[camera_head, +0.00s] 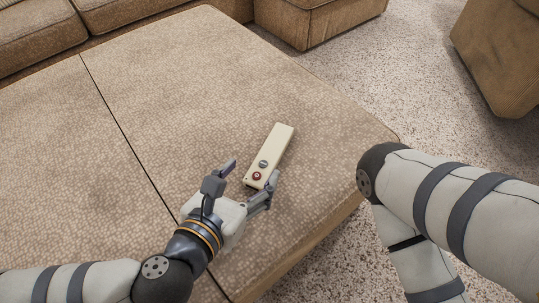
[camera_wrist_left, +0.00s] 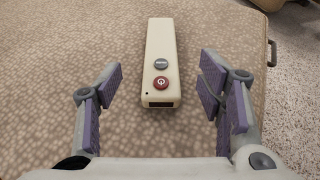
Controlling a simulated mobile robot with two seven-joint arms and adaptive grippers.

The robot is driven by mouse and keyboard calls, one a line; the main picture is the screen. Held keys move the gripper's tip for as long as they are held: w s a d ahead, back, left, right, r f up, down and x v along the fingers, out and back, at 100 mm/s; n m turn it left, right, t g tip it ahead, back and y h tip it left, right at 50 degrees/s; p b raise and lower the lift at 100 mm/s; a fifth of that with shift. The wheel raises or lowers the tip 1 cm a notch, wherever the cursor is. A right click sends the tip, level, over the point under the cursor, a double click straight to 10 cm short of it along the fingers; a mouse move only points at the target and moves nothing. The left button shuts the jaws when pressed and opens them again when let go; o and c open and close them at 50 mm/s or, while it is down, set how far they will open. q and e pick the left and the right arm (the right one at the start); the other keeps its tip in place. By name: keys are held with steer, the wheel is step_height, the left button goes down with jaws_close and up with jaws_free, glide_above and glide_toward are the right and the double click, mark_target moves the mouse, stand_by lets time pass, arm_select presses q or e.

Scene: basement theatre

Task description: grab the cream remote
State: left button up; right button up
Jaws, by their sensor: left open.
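The cream remote (camera_head: 271,152) lies on the patterned tan ottoman (camera_head: 200,95), with a red button and a grey button at its near end. In the left wrist view the remote (camera_wrist_left: 160,50) lies lengthwise, centred between the fingers and a little beyond them. My left gripper (camera_head: 250,180) is open, with its fingers either side of the remote's near end. The purple finger pads show in the left wrist view (camera_wrist_left: 160,95), apart from the remote on both sides. My right arm comes in at the right of the head view; its gripper is not visible.
The ottoman's right edge (camera_head: 355,180) drops to a speckled carpet (camera_head: 400,65) not far from the remote. A brown sofa (camera_head: 40,35) stands at the back left, and more brown seating (camera_head: 500,55) at the right. The ottoman top around the remote is clear.

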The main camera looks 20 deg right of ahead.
mark_target(263, 162)
arm_select(q)
steer(key=b+x, duration=0.1)
steer(key=x, duration=0.2)
steer(key=f+b+x, duration=0.1)
steer(key=x, duration=0.3)
steer(key=shift+s+a+f+b, duration=0.1)
steer(key=shift+s+f+b, duration=0.05)
steer(key=shift+b, duration=0.15)
steer(key=shift+w+d, duration=0.25)
steer(key=shift+w, duration=0.1)
arm_select(e)
steer(key=shift+s+f+g, duration=0.15)
steer(key=shift+s+f, duration=0.2)
steer(key=shift+f, duration=0.2)
steer(key=shift+s+f+g, duration=0.15)
steer(key=shift+s+f, duration=0.15)
steer(key=shift+f, duration=0.2)
arm_select(q)
steer(key=shift+c, duration=0.6)
